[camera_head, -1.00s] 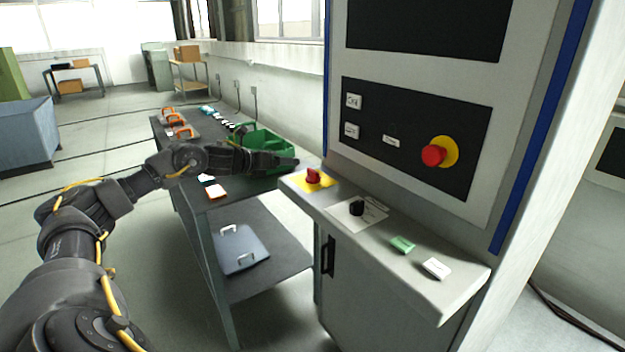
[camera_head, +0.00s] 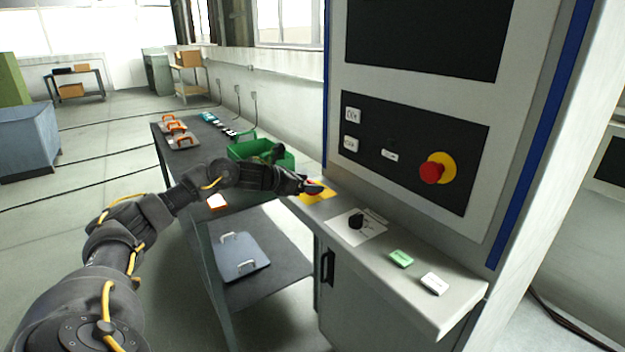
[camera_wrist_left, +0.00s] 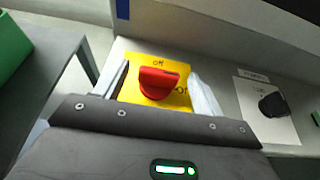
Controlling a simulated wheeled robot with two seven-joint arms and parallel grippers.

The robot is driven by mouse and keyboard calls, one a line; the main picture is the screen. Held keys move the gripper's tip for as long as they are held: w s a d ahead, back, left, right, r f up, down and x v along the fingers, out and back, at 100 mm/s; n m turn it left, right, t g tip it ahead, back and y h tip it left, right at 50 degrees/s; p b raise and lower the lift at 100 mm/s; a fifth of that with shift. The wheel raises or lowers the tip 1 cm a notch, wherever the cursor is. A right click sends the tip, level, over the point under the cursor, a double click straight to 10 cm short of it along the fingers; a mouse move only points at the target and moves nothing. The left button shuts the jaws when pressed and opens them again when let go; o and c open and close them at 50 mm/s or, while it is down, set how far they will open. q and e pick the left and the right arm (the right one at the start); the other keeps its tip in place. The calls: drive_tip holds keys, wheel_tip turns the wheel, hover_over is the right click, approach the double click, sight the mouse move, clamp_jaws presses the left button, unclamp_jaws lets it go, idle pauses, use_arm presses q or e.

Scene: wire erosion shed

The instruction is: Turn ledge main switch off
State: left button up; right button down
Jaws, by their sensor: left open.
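The ledge main switch is a red rotary knob (camera_wrist_left: 158,82) on a yellow plate (camera_wrist_left: 183,66) lettered "off" at the top and partly hidden lettering at the right. In the wrist view the knob's bar lies roughly crosswise. In the head view the yellow plate (camera_head: 318,197) sits at the left end of the machine's ledge (camera_head: 437,300). My left gripper (camera_head: 316,187) is open at the switch. In the wrist view its fingers (camera_wrist_left: 160,88) stand left and right of the knob; I cannot tell whether they touch it. My right gripper is not in view.
On the ledge to the right are a black knob (camera_head: 356,221), a green block (camera_head: 401,258) and a white block (camera_head: 433,283). A red emergency stop (camera_head: 432,172) is on the panel above. A green bin (camera_head: 240,150) stands on the table behind my left arm.

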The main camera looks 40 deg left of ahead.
use_arm(q)
drive_tip(key=shift+x, duration=0.9)
drive_tip(key=shift+w+f, duration=0.1)
drive_tip(key=shift+w, duration=0.15)
drive_tip(key=shift+c, duration=0.7)
drive_tip(key=c, duration=0.9)
drive_tip(key=shift+o, duration=0.2)
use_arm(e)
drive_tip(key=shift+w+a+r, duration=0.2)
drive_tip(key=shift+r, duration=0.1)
